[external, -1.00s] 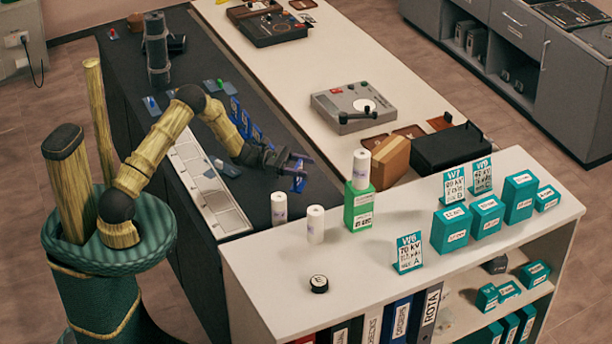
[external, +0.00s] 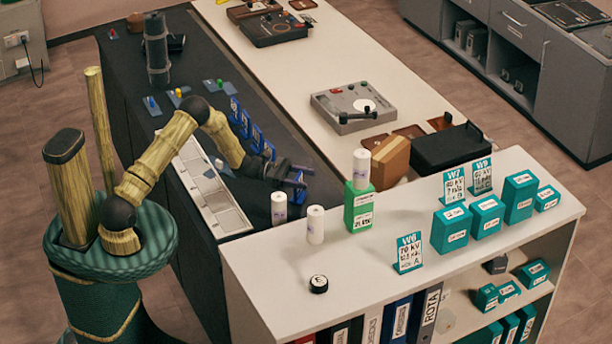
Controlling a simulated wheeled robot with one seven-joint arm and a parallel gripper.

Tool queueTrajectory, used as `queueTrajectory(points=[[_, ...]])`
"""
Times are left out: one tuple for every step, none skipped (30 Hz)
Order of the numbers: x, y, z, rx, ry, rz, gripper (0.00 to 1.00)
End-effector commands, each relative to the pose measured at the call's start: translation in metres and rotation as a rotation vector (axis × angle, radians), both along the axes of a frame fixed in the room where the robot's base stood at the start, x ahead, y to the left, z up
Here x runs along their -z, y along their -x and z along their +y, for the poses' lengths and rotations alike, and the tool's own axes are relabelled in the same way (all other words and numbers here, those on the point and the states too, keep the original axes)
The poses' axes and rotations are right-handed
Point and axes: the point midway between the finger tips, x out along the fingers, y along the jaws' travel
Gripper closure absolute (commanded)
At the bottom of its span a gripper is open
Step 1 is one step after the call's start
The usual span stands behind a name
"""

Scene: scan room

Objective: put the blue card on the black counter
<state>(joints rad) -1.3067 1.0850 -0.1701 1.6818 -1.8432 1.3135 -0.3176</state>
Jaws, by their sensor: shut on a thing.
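My gripper (external: 299,176) is at the near end of the black counter (external: 262,209), just behind the white shelf unit. It is shut on a blue card (external: 299,190), which shows as a small blue patch at the fingertips. Most of the card is hidden by the fingers. I cannot tell whether its lower edge touches the counter. Several more blue cards (external: 257,139) stand upright in a row on the black counter behind my forearm.
A white segmented tray (external: 208,187) lies along the counter's left side. A dark cylinder (external: 157,50) stands at the counter's far end.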

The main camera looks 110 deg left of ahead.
Motion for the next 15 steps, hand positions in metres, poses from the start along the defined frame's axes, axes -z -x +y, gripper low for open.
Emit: queueTrajectory(points=[[0.001,0.0,0.0,0.0,0.0,-0.001,0.87],[0.0015,-0.0001,0.0,0.0,0.0,-0.001,0.87],[0.0023,0.0,0.0,0.0,0.0,-0.001,0.87],[0.0028,-0.0001,0.0,0.0,0.0,-0.001,0.87],[0.0033,-0.0001,0.0,0.0,0.0,-0.001,0.87],[0.0039,-0.0001,0.0,0.0,0.0,-0.001,0.87],[0.0044,-0.0001,0.0,0.0,0.0,-0.001,0.87],[0.0049,-0.0001,0.0,0.0,0.0,-0.001,0.87],[0.0056,-0.0001,0.0,0.0,0.0,-0.001,0.87],[0.006,-0.0001,0.0,0.0,0.0,-0.001,0.87],[0.0065,-0.0001,0.0,0.0,0.0,-0.001,0.87],[0.0072,-0.0001,0.0,0.0,0.0,-0.001,0.87],[0.0076,-0.0001,0.0,0.0,0.0,-0.001,0.87],[0.0081,-0.0001,0.0,0.0,0.0,-0.001,0.87],[0.0088,-0.0001,0.0,0.0,0.0,-0.001,0.87]])
